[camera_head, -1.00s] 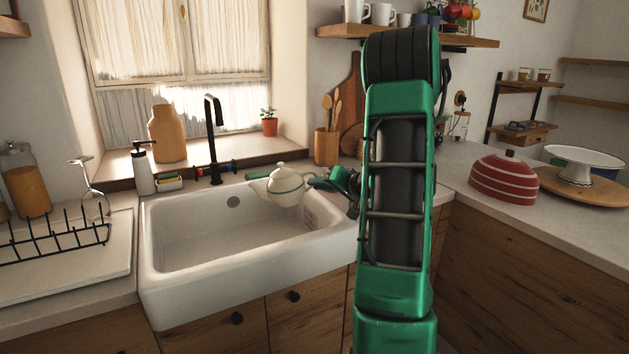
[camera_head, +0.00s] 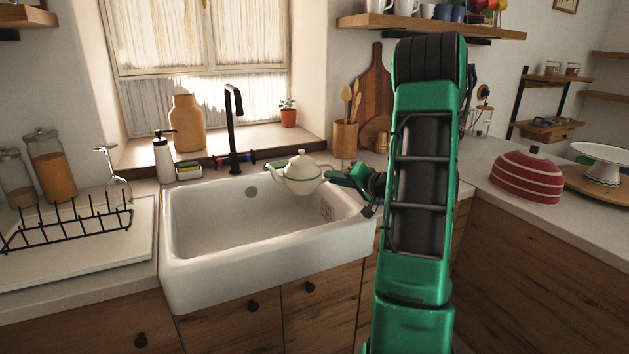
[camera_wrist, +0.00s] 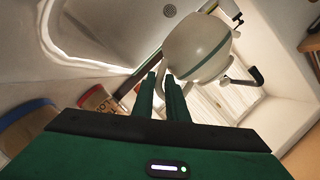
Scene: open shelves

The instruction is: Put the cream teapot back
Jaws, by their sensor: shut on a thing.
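The cream teapot (camera_head: 302,176) has a dark green band and a lid. It is held in the air over the right part of the white sink (camera_head: 262,240), roughly upright, with its spout to the left. My gripper (camera_head: 335,177) reaches in from the right at the teapot's handle side. In the wrist view the teapot (camera_wrist: 196,50) is just past the fingertips of my gripper (camera_wrist: 166,80), which are close together. The grip on the handle is mostly hidden.
A black tap (camera_head: 234,130) rises behind the sink. A dish rack (camera_head: 70,228) stands at left, with a wine glass (camera_head: 112,170). A wooden utensil pot (camera_head: 345,136) is behind on the right. A red striped dome (camera_head: 526,175) stands on the right counter. Mugs line a shelf (camera_head: 430,24) above.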

